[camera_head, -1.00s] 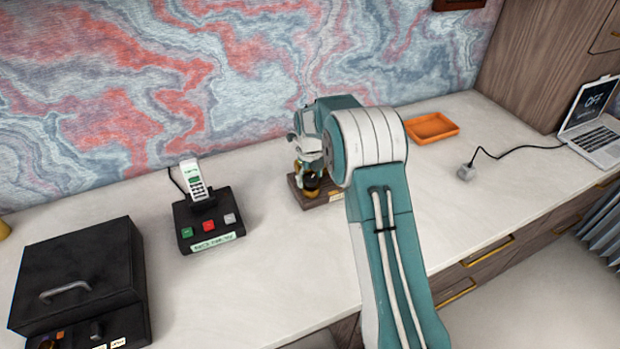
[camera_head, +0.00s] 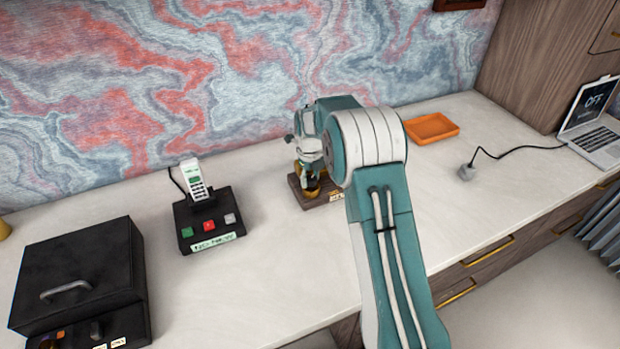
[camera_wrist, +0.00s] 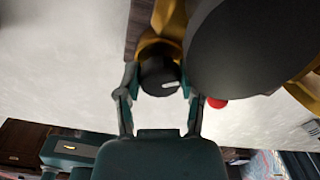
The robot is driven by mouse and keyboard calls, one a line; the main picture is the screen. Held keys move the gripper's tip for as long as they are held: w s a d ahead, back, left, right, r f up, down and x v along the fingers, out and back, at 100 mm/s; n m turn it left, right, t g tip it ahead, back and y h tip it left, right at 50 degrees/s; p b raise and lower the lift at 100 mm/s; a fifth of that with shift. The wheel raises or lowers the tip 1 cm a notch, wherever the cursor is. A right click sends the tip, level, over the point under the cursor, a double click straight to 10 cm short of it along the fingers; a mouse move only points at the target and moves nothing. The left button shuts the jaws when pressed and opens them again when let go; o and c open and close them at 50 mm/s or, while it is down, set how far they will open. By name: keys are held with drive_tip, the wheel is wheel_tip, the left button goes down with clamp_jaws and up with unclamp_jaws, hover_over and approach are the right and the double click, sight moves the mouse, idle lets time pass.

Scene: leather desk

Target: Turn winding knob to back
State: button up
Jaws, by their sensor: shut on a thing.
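The winding knob (camera_wrist: 158,77) is a dark round cap on a gold mount in the wrist view. A short white mark lies near its right edge, pointing right. My gripper (camera_wrist: 157,82) is shut on the knob, with one finger on its left side and one on its right. In the head view, the knob's device stands on a brown wooden base (camera_head: 319,200). My gripper (camera_head: 311,180) is at the device there, and my arm hides most of it.
A large dark round part (camera_wrist: 245,45) sits close on the right in the wrist view. In the head view, a phone dock (camera_head: 207,218) and a black box (camera_head: 80,280) stand left. An orange tray (camera_head: 431,128) and a laptop (camera_head: 597,125) are right. The desk's front is clear.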

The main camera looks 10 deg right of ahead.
drive_tip(key=n, duration=0.6)
drive_tip(key=shift+s+f+n, duration=0.1)
drive_tip(key=shift+f+n, duration=0.1)
drive_tip(key=shift+n, duration=0.2)
drive_tip(key=n, duration=0.3)
drive_tip(key=shift+n, duration=0.3)
drive_tip(key=n, duration=0.3)
drive_tip(key=shift+s+n, duration=0.1)
drive_tip(key=shift+n, duration=0.2)
drive_tip(key=n, duration=0.3)
drive_tip(key=shift+n, duration=0.3)
drive_tip(key=n, duration=0.3)
drive_tip(key=shift+n, duration=0.4)
drive_tip(key=n, duration=0.7)
drive_tip(key=shift+r, duration=0.1)
drive_tip(key=n, duration=0.4)
drive_tip(key=shift+d+n, duration=0.1)
drive_tip(key=shift+n, duration=0.3)
drive_tip(key=n, duration=0.4)
drive_tip(key=shift+r+n, duration=0.1)
drive_tip(key=shift+n, duration=0.2)
drive_tip(key=n, duration=0.4)
drive_tip(key=shift+d, duration=0.1)
drive_tip(key=n, duration=0.5)
drive_tip(key=shift+w, duration=0.25)
